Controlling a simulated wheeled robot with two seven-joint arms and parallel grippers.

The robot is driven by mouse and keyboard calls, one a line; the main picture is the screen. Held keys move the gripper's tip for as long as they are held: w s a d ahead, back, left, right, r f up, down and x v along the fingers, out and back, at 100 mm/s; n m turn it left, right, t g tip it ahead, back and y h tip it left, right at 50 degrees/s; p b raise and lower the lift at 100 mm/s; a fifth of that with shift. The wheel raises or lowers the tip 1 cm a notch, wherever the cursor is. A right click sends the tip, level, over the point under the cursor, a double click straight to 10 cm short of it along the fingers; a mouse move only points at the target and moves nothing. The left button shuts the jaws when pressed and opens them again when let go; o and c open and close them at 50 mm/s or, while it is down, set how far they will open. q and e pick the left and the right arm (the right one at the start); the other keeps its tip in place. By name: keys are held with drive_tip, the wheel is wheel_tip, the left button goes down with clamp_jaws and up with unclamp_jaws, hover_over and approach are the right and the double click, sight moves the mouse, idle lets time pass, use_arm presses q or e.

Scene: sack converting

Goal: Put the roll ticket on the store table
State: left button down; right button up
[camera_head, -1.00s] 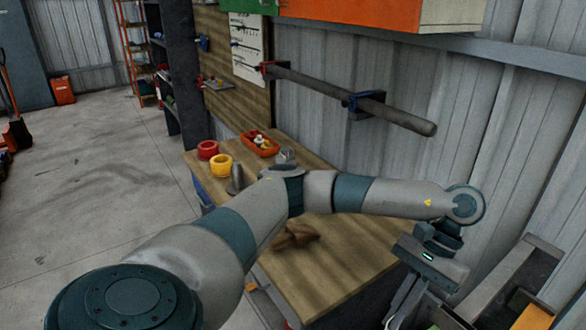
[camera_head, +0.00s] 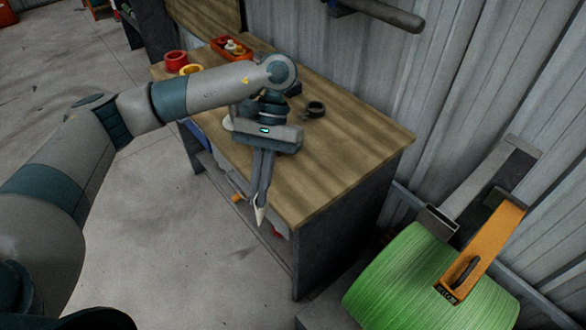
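My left gripper (camera_head: 261,190) hangs fingers-down in front of the wooden workbench top (camera_head: 345,160), near its front edge in the picture. Its fingers are close together. A small pale piece (camera_head: 259,213), seen almost edge-on, shows between the tips; it looks like the roll ticket, but no face or print is readable. The workbench appears to be the store table; no label shows. I cannot tell the gripper's exact height above or in front of the top. My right gripper is out of view.
A dark ring (camera_head: 315,109), a red roll (camera_head: 175,61) and an orange tray (camera_head: 232,48) of small parts stand towards the back of the bench. A large green roll (camera_head: 420,285) with an orange bar (camera_head: 490,245) is at lower right. The bench's right part is clear.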

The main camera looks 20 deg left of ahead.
use_arm(q)
drive_tip(key=shift+s+a, duration=0.1)
drive_tip(key=shift+a, duration=0.25)
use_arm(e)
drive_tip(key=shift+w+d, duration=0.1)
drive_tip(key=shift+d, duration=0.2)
